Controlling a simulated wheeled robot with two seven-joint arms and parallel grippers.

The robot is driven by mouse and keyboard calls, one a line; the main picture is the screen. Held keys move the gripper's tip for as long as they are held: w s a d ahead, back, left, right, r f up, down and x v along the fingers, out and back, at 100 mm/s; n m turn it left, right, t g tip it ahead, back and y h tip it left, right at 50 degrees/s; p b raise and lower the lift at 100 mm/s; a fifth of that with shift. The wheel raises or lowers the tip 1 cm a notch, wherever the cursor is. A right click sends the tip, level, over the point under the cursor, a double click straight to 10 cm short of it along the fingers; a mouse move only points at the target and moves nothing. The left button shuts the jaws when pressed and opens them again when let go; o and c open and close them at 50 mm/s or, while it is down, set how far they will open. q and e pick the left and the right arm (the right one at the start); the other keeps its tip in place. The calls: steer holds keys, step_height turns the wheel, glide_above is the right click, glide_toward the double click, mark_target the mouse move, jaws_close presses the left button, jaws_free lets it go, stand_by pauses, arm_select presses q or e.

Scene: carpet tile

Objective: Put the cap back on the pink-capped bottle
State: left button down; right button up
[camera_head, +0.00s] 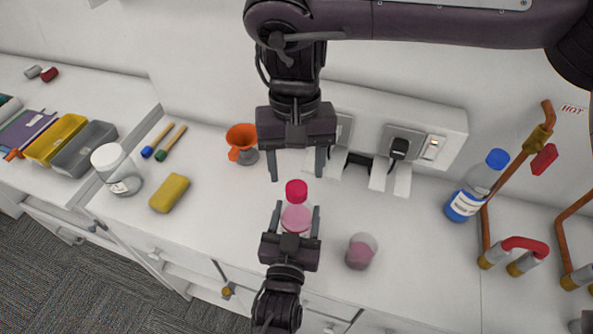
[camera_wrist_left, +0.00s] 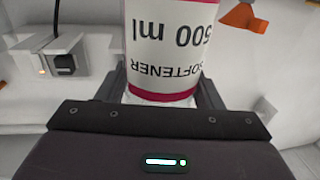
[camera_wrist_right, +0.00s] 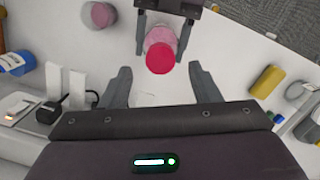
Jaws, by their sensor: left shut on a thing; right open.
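The bottle (camera_head: 297,218), with a pink body, stands on the counter with a pink-red cap (camera_head: 296,190) at its top; how firmly the cap sits I cannot tell. My left gripper (camera_head: 296,212) is shut around the bottle's sides, from the near side. In the left wrist view the bottle's white label (camera_wrist_left: 172,45) reads SOFTENER 500 ml upside down. My right gripper (camera_head: 297,168) is open and empty, just beyond the cap. In the right wrist view the cap (camera_wrist_right: 160,58) lies ahead of and between the open fingers, apart from them.
A cup with pink contents (camera_head: 361,251) stands right of the bottle. A blue-capped bottle (camera_head: 476,186) and copper pipes (camera_head: 524,258) are further right. An orange funnel (camera_head: 241,138), yellow sponge (camera_head: 169,193) and white-lidded jar (camera_head: 116,169) are left. Wall sockets (camera_head: 402,146) lie behind.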

steer(key=shift+c, duration=0.2)
steer(key=n, duration=0.6)
steer(key=shift+r, duration=0.3)
steer(key=n, duration=0.4)
steer(key=shift+r+n, duration=0.15)
steer(key=shift+n, duration=0.15)
steer(key=n, duration=0.4)
steer(key=shift+r+n+t, duration=0.2)
steer(key=shift+n+t, duration=0.1)
steer(key=n, duration=0.4)
steer(key=shift+r, duration=0.15)
steer(key=n, duration=0.4)
steer(key=shift+r+n, duration=0.2)
steer(key=shift+n, duration=0.2)
steer(key=n, duration=0.6)
steer(key=shift+s+r+n, duration=0.1)
steer(key=shift+r+n, duration=0.15)
steer(key=shift+n, duration=0.05)
steer(key=n, duration=0.4)
steer(key=shift+r+t, duration=0.2)
steer(key=shift+t, duration=0.1)
steer(key=n, duration=0.5)
steer(key=shift+r+n, duration=0.2)
steer(key=shift+n, duration=0.1)
